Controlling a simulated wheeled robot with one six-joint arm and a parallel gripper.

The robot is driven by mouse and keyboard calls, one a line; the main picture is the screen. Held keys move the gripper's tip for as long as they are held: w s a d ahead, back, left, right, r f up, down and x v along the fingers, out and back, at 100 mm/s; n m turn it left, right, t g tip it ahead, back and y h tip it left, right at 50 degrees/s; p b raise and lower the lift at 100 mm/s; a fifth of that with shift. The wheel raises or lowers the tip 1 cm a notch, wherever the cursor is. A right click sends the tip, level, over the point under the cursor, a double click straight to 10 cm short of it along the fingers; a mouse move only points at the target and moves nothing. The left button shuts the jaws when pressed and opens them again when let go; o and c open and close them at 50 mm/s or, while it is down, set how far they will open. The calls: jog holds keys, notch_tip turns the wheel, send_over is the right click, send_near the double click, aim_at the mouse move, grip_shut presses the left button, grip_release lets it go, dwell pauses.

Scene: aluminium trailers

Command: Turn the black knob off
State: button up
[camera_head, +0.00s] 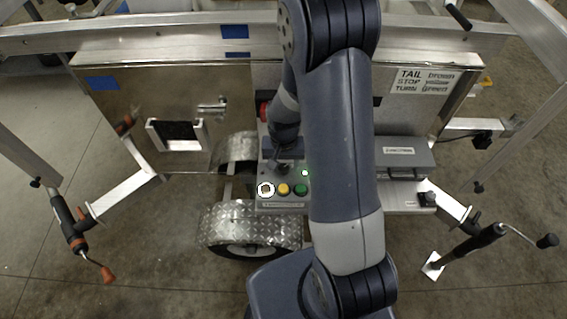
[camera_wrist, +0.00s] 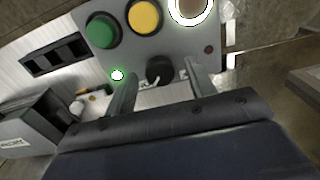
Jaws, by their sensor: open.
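The black knob (camera_wrist: 160,68) sits on the grey control panel (camera_wrist: 178,42) in the wrist view, with a pale pointer mark on its lower side. My gripper (camera_wrist: 160,75) is open, with one finger on each side of the knob. Gaps show between knob and fingers, though I cannot tell how deep the fingertips reach. A small lit green lamp (camera_wrist: 117,75) is left of the knob. In the head view the panel (camera_head: 262,206) stands at the centre, and my gripper (camera_head: 283,163) is over its upper part, largely hiding the knob.
The panel bears a green button (camera_head: 301,189), a yellow button (camera_head: 284,189) and a white-ringed button (camera_head: 266,190). A grey box (camera_head: 404,152) is to the right. A trailer wheel with a tread-plate fender (camera_head: 228,225) is below left. Crank handles stand at both sides.

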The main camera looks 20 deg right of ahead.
jog(key=c, duration=1)
jog(key=shift+o, duration=0.2)
jog(key=shift+f+n, duration=0.1)
jog(key=shift+n, duration=0.2)
jog(key=n+b, duration=0.2)
jog(key=n, duration=0.1)
jog(key=shift+n, duration=0.4)
jog(key=n+b, duration=0.1)
jog(key=n, duration=0.3)
jog(key=shift+n+b, duration=0.3)
jog(key=n+b, duration=0.1)
jog(key=n, duration=0.3)
jog(key=shift+n+b, duration=0.35)
jog(key=shift+n, duration=2.05)
